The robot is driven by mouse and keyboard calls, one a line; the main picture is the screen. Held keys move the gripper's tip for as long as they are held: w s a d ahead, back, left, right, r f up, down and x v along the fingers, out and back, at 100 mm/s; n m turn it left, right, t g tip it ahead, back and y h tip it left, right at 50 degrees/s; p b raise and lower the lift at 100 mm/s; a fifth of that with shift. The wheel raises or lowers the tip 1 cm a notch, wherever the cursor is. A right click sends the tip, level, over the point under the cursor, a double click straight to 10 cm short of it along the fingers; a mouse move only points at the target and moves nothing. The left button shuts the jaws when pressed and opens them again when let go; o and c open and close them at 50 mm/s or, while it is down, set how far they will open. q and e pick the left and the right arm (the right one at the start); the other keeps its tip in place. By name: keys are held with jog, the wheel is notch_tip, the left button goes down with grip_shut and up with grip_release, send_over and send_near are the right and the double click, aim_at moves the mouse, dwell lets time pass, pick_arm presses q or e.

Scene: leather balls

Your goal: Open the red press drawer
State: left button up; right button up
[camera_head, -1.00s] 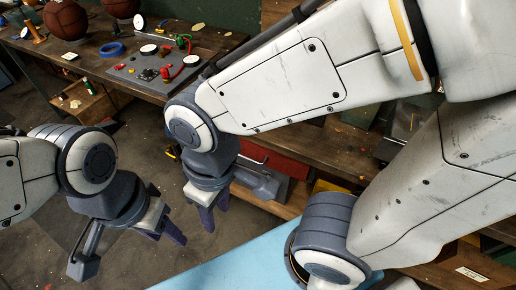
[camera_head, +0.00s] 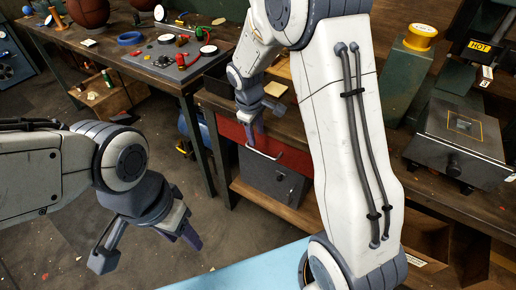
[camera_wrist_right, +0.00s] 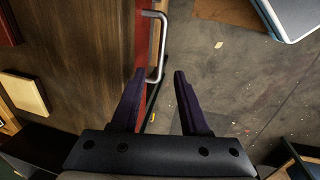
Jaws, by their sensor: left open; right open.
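The red drawer (camera_head: 289,158) sits under the edge of the wooden bench, with a pale metal bar handle (camera_head: 264,155) on its front. It looks closed. My right gripper (camera_head: 252,138) is open and empty, with its fingers pointing down right in front of the drawer, near the handle. In the right wrist view the handle (camera_wrist_right: 162,40) stands out from the red front (camera_wrist_right: 143,50), and its near end shows between the two open fingertips. I cannot tell whether they touch it. My left gripper (camera_head: 184,234) is open and empty over the floor at the left.
A grey box (camera_head: 272,180) stands on the shelf below the drawer. A dark press machine (camera_head: 455,145) with a "HOT" sign stands on the bench at the right. A control panel (camera_head: 178,60) and balls lie on the left bench.

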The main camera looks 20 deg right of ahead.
aim_at(258, 152)
jog(key=f, duration=0.5)
jog(key=w+d+f, duration=0.1)
jog(key=f, duration=0.1)
jog(key=shift+f+b, duration=0.3)
grip_shut()
dwell(1.0)
